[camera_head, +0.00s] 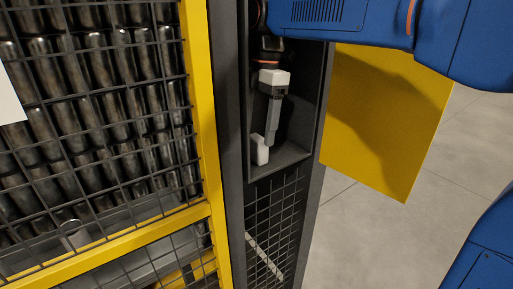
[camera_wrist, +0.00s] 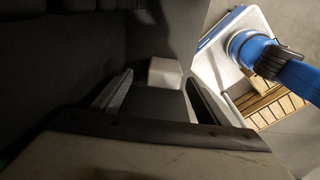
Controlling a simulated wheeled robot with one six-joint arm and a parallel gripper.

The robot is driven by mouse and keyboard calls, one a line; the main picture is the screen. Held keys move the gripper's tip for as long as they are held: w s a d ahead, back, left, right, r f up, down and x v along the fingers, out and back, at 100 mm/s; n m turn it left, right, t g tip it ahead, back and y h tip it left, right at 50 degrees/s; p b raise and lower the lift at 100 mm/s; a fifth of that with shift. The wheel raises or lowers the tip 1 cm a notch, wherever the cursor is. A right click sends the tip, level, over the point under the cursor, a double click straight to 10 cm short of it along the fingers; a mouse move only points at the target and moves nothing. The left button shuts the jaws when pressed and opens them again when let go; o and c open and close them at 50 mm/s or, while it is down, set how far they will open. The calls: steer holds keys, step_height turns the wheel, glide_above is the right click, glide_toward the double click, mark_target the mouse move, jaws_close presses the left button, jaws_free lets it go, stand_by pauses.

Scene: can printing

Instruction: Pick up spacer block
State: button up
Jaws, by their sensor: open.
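The white spacer block (camera_head: 261,153) stands on the floor of a dark, narrow recess in the head view. My gripper (camera_head: 270,143) reaches down into the recess, with its fingers just above and beside the block. In the wrist view the block (camera_wrist: 164,73) shows as a pale box ahead of my gripper (camera_wrist: 159,82), between the lines of the two fingers. The fingers are apart, with a gap between them. I cannot tell whether either finger touches the block. The block's lower part is partly hidden in the wrist view.
Dark walls of the recess (camera_head: 305,115) stand close around my gripper. A yellow panel (camera_head: 385,125) opens to the right. At left, a yellow-framed mesh cage (camera_head: 203,105) holds several rows of metal cans (camera_head: 75,75). Bare floor (camera_head: 350,235) lies at the lower right.

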mark_target(259, 137)
steer(key=shift+s+f, duration=0.25)
steer(key=shift+f, duration=1.2)
steer(key=shift+s+f, duration=0.2)
steer(key=shift+f, duration=1.2)
steer(key=c, duration=1.1)
